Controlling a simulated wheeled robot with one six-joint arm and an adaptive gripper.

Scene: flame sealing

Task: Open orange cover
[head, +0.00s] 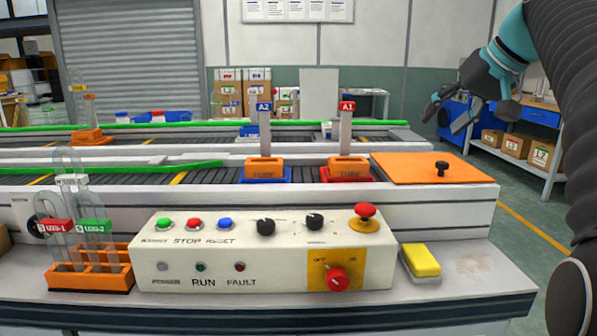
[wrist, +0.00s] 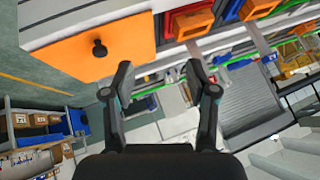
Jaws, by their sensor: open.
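The orange cover (head: 415,168) lies flat and closed on the right end of the conveyor bench. A black knob (head: 441,167) stands up near its right side. In the wrist view the cover (wrist: 80,40) is at the upper left, with its knob (wrist: 99,48) pointing toward the camera. My gripper (head: 449,116) is in the air above and beyond the cover's right side, apart from it. In the wrist view my gripper (wrist: 158,72) has its two fingers spread, with nothing between them. The cover's knob is left of the fingers there.
A control box (head: 262,255) with buttons and a red emergency knob stands at the front. A yellow sponge (head: 421,260) lies right of it. Orange holders labelled A2 (head: 265,169) and A1 (head: 348,169) stand left of the cover. A tube rack (head: 92,268) is at the front left.

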